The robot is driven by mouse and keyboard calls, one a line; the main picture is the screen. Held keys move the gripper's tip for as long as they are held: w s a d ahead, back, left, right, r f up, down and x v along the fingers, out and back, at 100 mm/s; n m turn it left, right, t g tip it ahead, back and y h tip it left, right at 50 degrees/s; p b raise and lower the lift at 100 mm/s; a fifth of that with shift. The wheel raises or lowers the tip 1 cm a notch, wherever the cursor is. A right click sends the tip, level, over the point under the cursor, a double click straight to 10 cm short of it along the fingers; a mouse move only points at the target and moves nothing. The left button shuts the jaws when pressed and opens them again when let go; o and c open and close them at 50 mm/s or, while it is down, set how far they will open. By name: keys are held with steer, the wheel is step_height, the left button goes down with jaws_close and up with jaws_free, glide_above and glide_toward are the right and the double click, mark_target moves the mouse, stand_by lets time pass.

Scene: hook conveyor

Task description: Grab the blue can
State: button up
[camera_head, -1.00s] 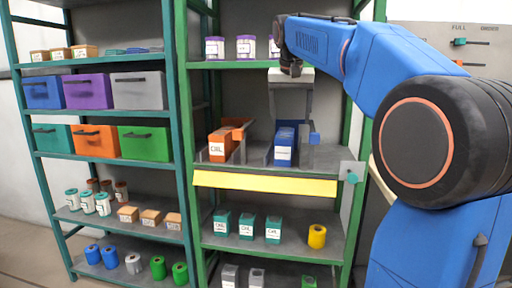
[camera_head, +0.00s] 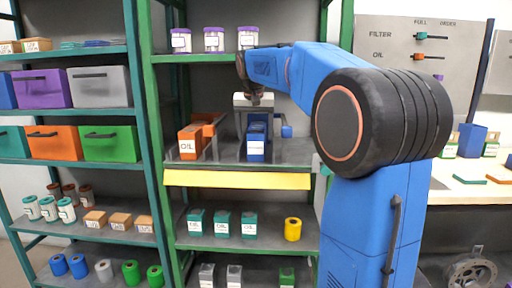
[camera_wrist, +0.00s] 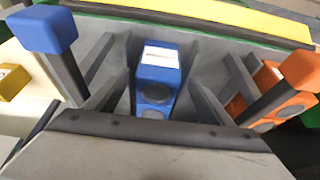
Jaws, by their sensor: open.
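A blue can (camera_head: 256,142) with a white label stands on the middle shelf in the head view. My gripper (camera_wrist: 173,48) is open, with a blue-tipped finger left and an orange-tipped finger right. The blue can lies between the fingers, with a gap on each side. In the head view my gripper (camera_head: 248,124) hangs over the can from above. Nothing is held. Whether the fingertips are level with the can is hard to tell.
An orange can (camera_head: 189,143) labelled OIL stands left of the blue can, close to the orange-tipped finger. Grey dividers flank the blue can. A yellow strip (camera_head: 237,180) runs along the shelf front. Purple-lidded jars (camera_head: 214,40) stand on the shelf above.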

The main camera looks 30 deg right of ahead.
mark_target(256, 143)
steer(key=shift+d+x, duration=0.1)
steer(key=shift+x, duration=1.3)
steer(key=shift+d+x, duration=0.15)
steer(key=shift+x, duration=1.25)
steer(key=shift+r, duration=0.1)
steer(key=c, duration=1.5)
